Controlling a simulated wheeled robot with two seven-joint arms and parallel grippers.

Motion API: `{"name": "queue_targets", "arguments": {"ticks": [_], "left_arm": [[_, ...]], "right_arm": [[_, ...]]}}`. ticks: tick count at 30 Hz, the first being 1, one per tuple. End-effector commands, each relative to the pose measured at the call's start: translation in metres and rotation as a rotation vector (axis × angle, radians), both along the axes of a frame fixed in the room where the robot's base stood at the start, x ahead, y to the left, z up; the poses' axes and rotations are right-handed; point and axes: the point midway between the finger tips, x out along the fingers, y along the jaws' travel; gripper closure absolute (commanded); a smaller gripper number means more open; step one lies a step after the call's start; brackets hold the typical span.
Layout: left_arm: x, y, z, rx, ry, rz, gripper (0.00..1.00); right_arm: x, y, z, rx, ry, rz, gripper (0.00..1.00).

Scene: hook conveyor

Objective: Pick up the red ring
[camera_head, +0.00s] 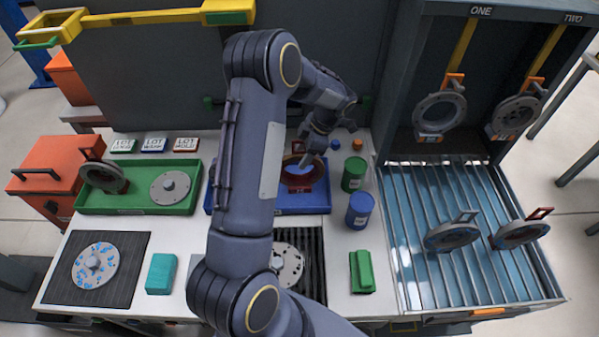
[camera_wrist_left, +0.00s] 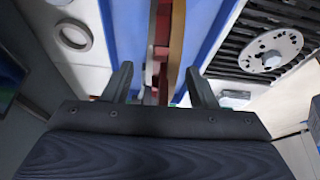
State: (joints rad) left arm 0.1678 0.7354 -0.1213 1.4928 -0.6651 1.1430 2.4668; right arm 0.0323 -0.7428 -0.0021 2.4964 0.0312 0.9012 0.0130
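The red ring (camera_head: 291,179) is in the blue tray (camera_head: 318,200) behind my left arm, which hides part of it. In the left wrist view the red ring (camera_wrist_left: 163,50) appears edge-on as a red and brown strip over the blue tray (camera_wrist_left: 205,35). My left gripper (camera_head: 309,160) is down at the ring. In the left wrist view the fingers of my left gripper (camera_wrist_left: 160,85) are apart, one on each side of the red strip, with visible gaps. My right gripper is not in view.
Green (camera_head: 353,173) and blue (camera_head: 360,210) canisters stand close right of the blue tray. A roller conveyor (camera_head: 460,275) with two handled rings lies right, below hooks holding two rings. A red box (camera_head: 55,165) stands far left.

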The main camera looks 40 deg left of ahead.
Motion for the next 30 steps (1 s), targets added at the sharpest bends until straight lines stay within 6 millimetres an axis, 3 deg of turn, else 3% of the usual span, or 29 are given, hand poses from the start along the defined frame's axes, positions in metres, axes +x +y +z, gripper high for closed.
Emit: {"name": "queue_targets", "arguments": {"ticks": [1,12,30], "left_arm": [[0.0001,0.0000,0.0002,0.000,0.000,0.000,0.54],[0.0003,-0.0001,0.0006,0.001,-0.001,0.000,1.00],[0.0004,0.0000,0.0010,0.001,-0.001,0.000,1.00]], "right_arm": [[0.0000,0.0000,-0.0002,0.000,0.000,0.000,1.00],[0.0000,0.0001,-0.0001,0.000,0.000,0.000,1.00],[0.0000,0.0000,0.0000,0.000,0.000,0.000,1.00]]}}
